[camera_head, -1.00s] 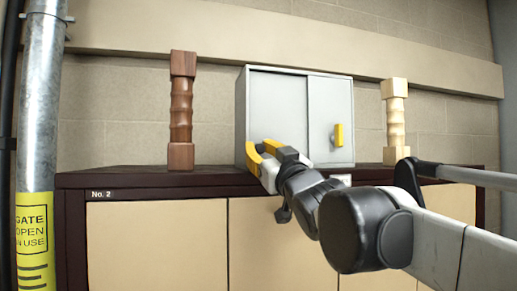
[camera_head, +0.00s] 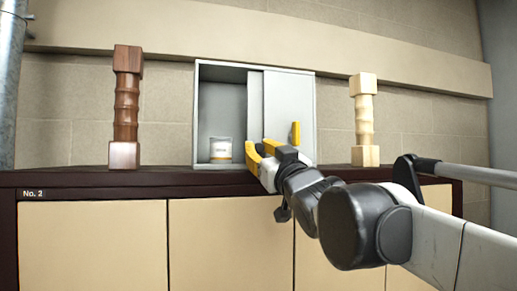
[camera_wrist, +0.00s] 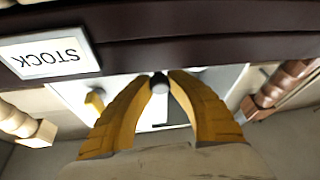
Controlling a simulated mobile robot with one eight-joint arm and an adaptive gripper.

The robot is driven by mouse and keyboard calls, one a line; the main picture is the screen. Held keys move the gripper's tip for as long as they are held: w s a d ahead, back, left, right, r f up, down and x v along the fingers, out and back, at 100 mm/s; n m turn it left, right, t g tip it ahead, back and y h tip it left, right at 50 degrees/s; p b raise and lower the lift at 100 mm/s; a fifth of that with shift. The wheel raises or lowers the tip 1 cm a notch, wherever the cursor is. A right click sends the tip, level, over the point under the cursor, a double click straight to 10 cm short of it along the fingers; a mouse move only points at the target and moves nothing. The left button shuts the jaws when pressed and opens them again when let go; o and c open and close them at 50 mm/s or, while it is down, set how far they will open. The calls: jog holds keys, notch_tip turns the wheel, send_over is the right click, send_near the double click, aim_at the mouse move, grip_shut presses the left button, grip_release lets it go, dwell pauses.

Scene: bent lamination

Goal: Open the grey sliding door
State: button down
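The grey cabinet (camera_head: 257,67) stands on the dark counter. Its left sliding door (camera_head: 255,100) is pushed right, mostly behind the right door (camera_head: 279,95), which has a yellow handle (camera_head: 295,133). The left side is open. My gripper (camera_head: 257,155) has yellow fingers and is at the left door's front, low down. In the wrist view, which is upside down, my fingertips (camera_wrist: 160,80) close around a small dark round knob (camera_wrist: 160,84). Their contact with it is hard to see. The yellow handle (camera_wrist: 95,102) shows apart at the left there.
A white pot (camera_head: 221,149) stands inside the open left side. A dark wooden turned post (camera_head: 126,105) stands left of the cabinet and a pale one (camera_head: 364,120) to its right. A STOCK label (camera_wrist: 45,53) is on the counter edge.

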jog(key=c, duration=1.2)
grip_release()
jog(key=shift+c, duration=0.2)
jog(key=shift+a, duration=0.1)
jog(key=v, duration=1.2)
